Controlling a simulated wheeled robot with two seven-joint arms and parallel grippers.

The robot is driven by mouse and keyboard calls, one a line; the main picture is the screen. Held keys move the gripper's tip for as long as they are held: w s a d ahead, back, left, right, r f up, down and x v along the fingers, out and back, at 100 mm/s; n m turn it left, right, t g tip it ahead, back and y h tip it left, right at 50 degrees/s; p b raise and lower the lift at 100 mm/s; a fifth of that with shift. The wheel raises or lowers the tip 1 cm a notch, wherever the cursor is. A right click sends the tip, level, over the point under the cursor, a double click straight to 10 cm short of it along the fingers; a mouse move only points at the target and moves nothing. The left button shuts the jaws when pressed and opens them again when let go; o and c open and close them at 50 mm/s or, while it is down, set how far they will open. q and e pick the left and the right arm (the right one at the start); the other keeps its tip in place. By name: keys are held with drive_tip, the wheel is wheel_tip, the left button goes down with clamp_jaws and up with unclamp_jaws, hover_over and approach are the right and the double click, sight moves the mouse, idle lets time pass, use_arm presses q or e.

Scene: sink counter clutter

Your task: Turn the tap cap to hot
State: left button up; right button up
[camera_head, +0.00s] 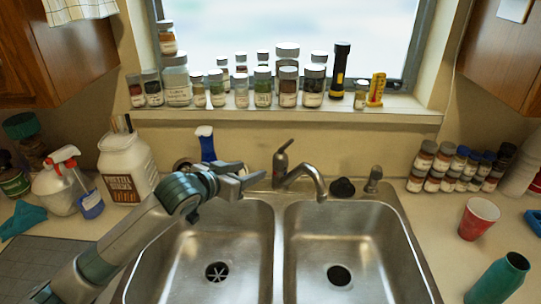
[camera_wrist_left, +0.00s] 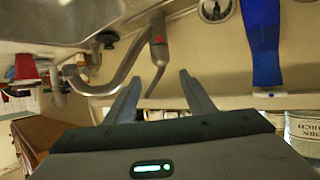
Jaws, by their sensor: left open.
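The tap (camera_head: 318,185) stands behind the divider of the double sink, its spout curving toward the right basin. Its cap (camera_head: 282,158), with a thin lever tilted up to the right, sits on the tap body at left. My left gripper (camera_head: 259,177) is open and empty just left of the tap, its fingers pointing toward it. In the left wrist view, which looks upside down, the tap cap (camera_wrist_left: 158,50) with a red mark and its lever shows beyond and between the open fingers (camera_wrist_left: 160,92). No contact is visible. My right gripper is not in view.
A black stopper (camera_head: 342,187) and a sprayer (camera_head: 374,178) stand right of the tap. Several jars (camera_head: 262,88) line the sill above. A red cup (camera_head: 478,218) stands on the right counter. Both basins (camera_head: 345,245) are empty.

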use_arm(q)
drive_tip(key=shift+w, duration=0.15)
drive_tip(key=p, duration=0.5)
approach(277, 161)
drive_tip(key=x, duration=0.8)
drive_tip(key=shift+w+d, duration=0.1)
drive_tip(key=shift+w, duration=0.15)
drive_tip(key=shift+x, duration=0.95)
drive_tip(key=shift+c, duration=0.3)
drive_tip(key=c, duration=0.7)
